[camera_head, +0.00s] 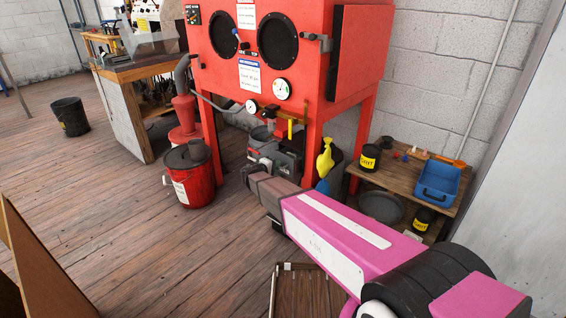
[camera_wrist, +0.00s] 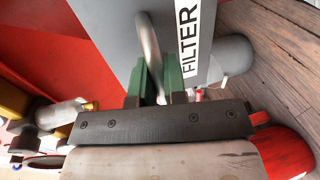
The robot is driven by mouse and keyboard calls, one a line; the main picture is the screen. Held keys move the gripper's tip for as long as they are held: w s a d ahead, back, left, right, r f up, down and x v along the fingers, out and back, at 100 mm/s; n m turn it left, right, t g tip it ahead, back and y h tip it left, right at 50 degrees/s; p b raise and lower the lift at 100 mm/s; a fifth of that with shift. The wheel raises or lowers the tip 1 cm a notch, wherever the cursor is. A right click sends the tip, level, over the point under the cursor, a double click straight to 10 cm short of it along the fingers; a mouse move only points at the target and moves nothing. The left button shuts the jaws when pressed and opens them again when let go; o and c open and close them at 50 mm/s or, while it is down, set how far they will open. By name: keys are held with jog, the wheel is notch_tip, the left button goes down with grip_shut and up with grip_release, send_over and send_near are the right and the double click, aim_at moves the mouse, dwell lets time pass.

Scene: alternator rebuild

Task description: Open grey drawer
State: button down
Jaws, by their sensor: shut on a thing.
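The grey drawer (camera_wrist: 112,32) fills the middle of the wrist view, with a white FILTER label (camera_wrist: 188,42) on its face. A curved metal handle (camera_wrist: 148,40) stands out from that face. My gripper (camera_wrist: 158,72) has its green fingers closed on either side of the handle. In the head view, my arm reaches to a grey and black unit (camera_head: 262,142) low under the red cabinet. My arm hides part of that unit there, and I cannot tell how far the drawer is out.
The red cabinet (camera_head: 228,75) stands over the unit on red legs. A red bucket (camera_head: 188,182) stands at its left. A wooden shelf (camera_head: 445,208) with a blue tray (camera_head: 437,180) and tins is at the right.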

jog(key=f+v, duration=0.1)
jog(key=v, duration=0.7)
jog(key=shift+s+f, duration=0.2)
jog(key=shift+f, duration=0.2)
jog(key=shift+a, duration=0.15)
jog(key=c, duration=1.2)
grip_release()
jog(key=v, duration=1)
jog(key=shift+s+a, duration=0.2)
jog(key=shift+s, duration=0.1)
